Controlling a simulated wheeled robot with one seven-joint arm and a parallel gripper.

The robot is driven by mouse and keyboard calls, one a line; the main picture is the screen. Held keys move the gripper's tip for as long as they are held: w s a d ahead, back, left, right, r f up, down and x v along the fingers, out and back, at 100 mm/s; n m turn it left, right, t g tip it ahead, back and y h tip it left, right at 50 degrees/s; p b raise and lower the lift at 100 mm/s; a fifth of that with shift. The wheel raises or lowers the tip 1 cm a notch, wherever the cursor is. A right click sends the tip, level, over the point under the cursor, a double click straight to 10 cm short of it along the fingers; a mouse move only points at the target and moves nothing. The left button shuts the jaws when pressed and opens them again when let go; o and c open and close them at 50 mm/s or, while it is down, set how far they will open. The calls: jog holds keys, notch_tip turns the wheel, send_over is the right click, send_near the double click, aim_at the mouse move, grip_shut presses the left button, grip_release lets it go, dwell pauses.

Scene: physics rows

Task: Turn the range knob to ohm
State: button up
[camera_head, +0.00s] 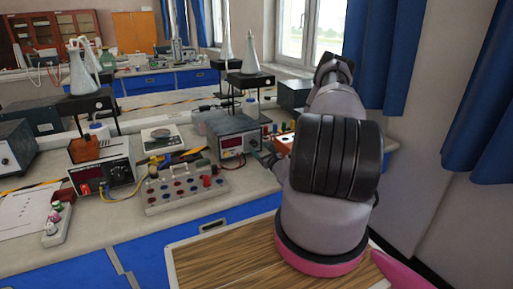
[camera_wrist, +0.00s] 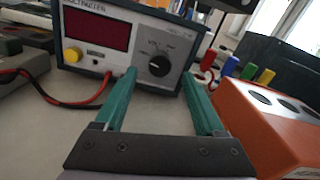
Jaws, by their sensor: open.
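The multimeter (camera_head: 238,137) is a dark box with a light front panel on the bench, left of my arm in the head view. In the wrist view the multimeter (camera_wrist: 125,12) shows a dark red display, a yellow knob at left and the dark round range knob (camera_wrist: 158,65) at right. The markings around the range knob are too small to read fully. My gripper (camera_wrist: 159,82) has two green fingers, open, one on each side below the range knob. The fingers seem empty; whether they touch the panel I cannot tell. In the head view my arm hides most of the gripper.
An orange box (camera_wrist: 262,125) stands close to the right finger, with several coloured plugs behind it. Red and black leads (camera_wrist: 50,95) lie at left. A grey socket board (camera_head: 185,192) and another meter (camera_head: 102,170) stand further left on the bench.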

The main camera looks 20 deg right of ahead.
aim_at(255, 144)
jog(key=shift+w+a, duration=0.1)
jog(key=shift+w, duration=1.6)
grip_shut()
